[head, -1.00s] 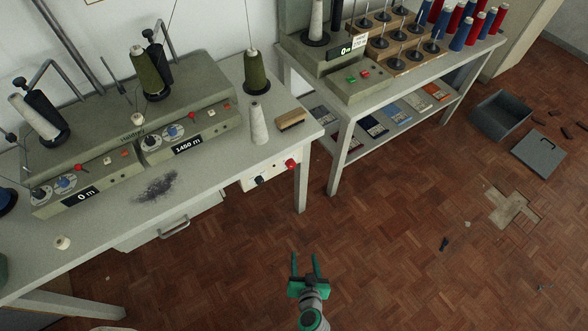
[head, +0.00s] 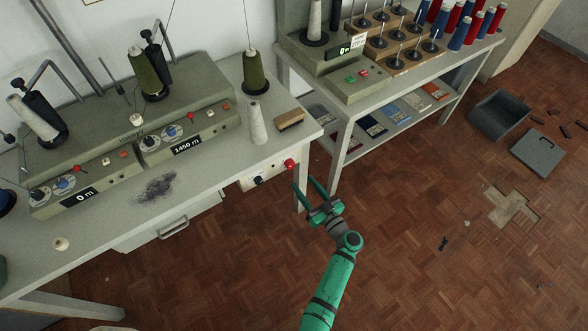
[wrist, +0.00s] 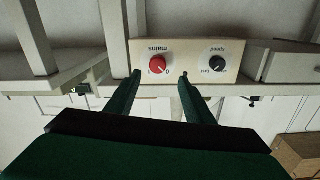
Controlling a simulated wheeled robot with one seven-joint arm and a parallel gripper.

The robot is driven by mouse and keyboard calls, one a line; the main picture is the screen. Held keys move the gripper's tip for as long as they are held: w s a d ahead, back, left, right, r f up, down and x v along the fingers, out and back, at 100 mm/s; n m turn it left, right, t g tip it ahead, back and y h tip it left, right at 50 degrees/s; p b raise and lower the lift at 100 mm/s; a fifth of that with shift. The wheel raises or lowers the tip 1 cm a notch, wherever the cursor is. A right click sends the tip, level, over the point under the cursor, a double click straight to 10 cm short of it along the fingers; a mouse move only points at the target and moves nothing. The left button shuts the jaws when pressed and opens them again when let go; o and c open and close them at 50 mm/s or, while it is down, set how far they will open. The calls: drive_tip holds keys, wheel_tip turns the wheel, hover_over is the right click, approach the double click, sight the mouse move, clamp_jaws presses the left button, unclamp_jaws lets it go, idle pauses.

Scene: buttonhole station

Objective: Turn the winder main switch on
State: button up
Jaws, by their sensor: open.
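The winder main switch is a red knob (head: 290,164) on a pale panel (head: 246,184) under the front edge of the winder table. In the wrist view the red knob (wrist: 157,64) appears upside down, with "mains" beside it and marks 0 and 1 around it. I cannot tell for sure which mark it points to. My gripper (head: 304,183) is open and empty, just in front of and slightly below the knob. In the wrist view its fingertips (wrist: 160,75) stand either side of the red knob's line, seemingly short of it.
A black speed knob (wrist: 217,64) sits beside the red one on the same panel. A table leg (head: 301,200) stands close to my gripper. The winder table (head: 225,165) bears winder units and thread cones. The floor in front is mostly clear.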

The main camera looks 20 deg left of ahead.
sight(292, 167)
drive_tip(key=x, duration=0.8)
drive_tip(key=shift+w+a, duration=0.15)
drive_tip(key=shift+w, duration=0.25)
drive_tip(key=c, duration=1)
